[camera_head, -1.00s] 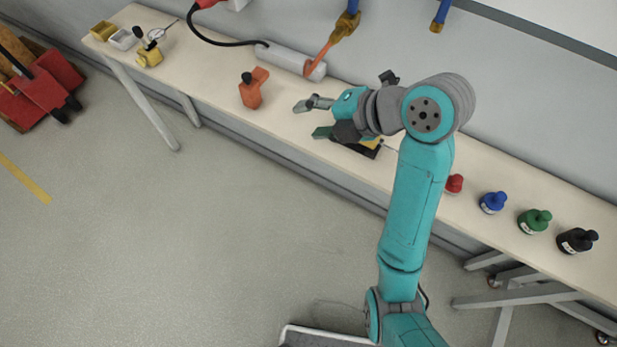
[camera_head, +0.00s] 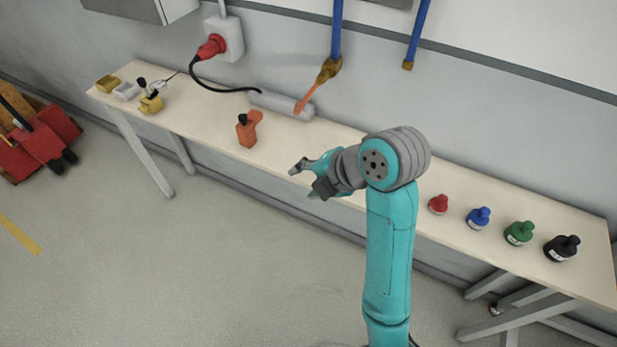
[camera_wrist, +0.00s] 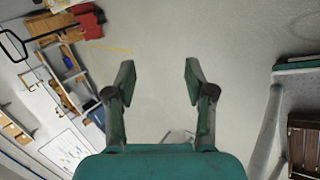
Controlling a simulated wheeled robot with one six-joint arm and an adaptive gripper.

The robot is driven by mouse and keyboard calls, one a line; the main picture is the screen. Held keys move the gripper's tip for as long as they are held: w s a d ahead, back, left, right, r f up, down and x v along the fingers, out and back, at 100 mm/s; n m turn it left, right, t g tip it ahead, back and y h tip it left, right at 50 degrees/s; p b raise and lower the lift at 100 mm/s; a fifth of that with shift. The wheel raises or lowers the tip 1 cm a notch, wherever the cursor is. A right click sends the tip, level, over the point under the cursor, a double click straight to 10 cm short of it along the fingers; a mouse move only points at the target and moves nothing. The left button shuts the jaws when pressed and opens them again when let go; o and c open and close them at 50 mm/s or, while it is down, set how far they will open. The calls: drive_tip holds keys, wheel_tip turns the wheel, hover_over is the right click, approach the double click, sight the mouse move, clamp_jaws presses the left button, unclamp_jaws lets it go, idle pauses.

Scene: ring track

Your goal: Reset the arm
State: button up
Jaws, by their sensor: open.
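My gripper (camera_head: 303,181) is open at the end of my teal and grey arm, in front of the workbench's front edge in the head view. In the wrist view my gripper (camera_wrist: 158,75) shows its two fingers spread wide with nothing between them. Grey floor lies beyond the fingertips there. My arm is bent, its upper part standing upright and its wrist pointing to the left.
The long workbench (camera_head: 200,133) runs along the wall. An orange block-like tool (camera_head: 248,132) stands left of my gripper. Red (camera_head: 438,205), blue (camera_head: 478,218), green (camera_head: 519,234) and black bottles (camera_head: 562,248) stand to the right. A grey cylinder (camera_head: 280,103) lies behind.

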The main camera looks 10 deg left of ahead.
drive_tip(key=s+d+f+m+t, duration=0.1)
drive_tip(key=s+d+f+m, duration=0.1)
drive_tip(key=d+f+m, duration=0.3)
drive_tip(key=s+d+f+m+t+h, duration=0.1)
drive_tip(key=s+f+m+t, duration=0.1)
drive_tip(key=f+m, duration=0.3)
drive_tip(key=s+d+f+m+t, duration=0.1)
drive_tip(key=s+d+f+m, duration=0.2)
drive_tip(key=f, duration=0.4)
drive_tip(key=s+d+f+m+t+h, duration=0.35)
drive_tip(key=s+d+m, duration=0.45)
drive_tip(key=s, duration=0.3)
drive_tip(key=s+d+r+m+t+h, duration=0.1)
drive_tip(key=s+d+r+m, duration=0.2)
drive_tip(key=s, duration=0.6)
drive_tip(key=s+d+r+m+t+h, duration=0.1)
drive_tip(key=s+d+r+m+t, duration=0.1)
drive_tip(key=s+r+m, duration=0.3)
drive_tip(key=s+d+m, duration=0.1)
drive_tip(key=s, duration=0.3)
drive_tip(key=shift+s+d+r, duration=0.15)
drive_tip(key=shift+s+r, duration=0.05)
drive_tip(key=shift+r, duration=0.2)
